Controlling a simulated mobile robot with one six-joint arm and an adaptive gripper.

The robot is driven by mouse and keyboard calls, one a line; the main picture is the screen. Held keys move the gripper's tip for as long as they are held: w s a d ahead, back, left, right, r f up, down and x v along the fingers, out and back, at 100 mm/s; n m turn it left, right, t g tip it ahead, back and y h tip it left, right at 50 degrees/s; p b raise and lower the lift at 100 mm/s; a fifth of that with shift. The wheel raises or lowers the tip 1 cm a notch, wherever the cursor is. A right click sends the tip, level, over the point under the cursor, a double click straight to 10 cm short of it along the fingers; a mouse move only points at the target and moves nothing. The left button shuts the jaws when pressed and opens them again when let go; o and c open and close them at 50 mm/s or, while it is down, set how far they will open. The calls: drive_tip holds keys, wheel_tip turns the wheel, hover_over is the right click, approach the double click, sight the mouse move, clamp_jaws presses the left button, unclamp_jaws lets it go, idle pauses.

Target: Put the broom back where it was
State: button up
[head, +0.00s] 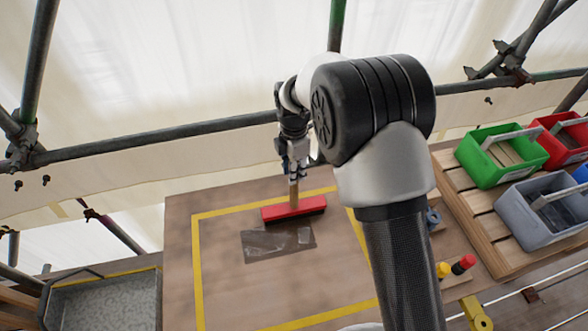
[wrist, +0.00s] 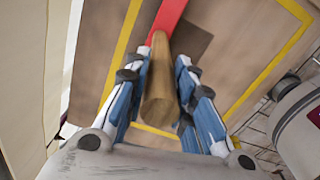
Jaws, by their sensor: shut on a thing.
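The broom has a red head (head: 294,209) with dark bristles and a short wooden handle. It is upright, its bristles at or just above the wooden board inside the yellow outline; I cannot tell whether they touch. My gripper (head: 294,174) is shut on the handle from above. In the wrist view, the wooden handle (wrist: 158,85) runs between the blue-padded fingers of my gripper (wrist: 160,72), and the red head (wrist: 167,14) shows past them. A dark, glossy rectangular patch (head: 278,244) lies on the board just in front of the broom.
A green bin (head: 502,155), a grey bin (head: 545,210) and a red bin (head: 566,137) stand on slats at right. Small red and yellow items (head: 462,265) sit at the board's right edge. A grey tray (head: 103,300) is at lower left. Scaffold tubes (head: 150,142) cross behind.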

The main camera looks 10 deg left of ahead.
drive_tip(key=o, duration=0.9)
drive_tip(key=shift+f, duration=0.1)
drive_tip(key=shift+o, duration=0.2)
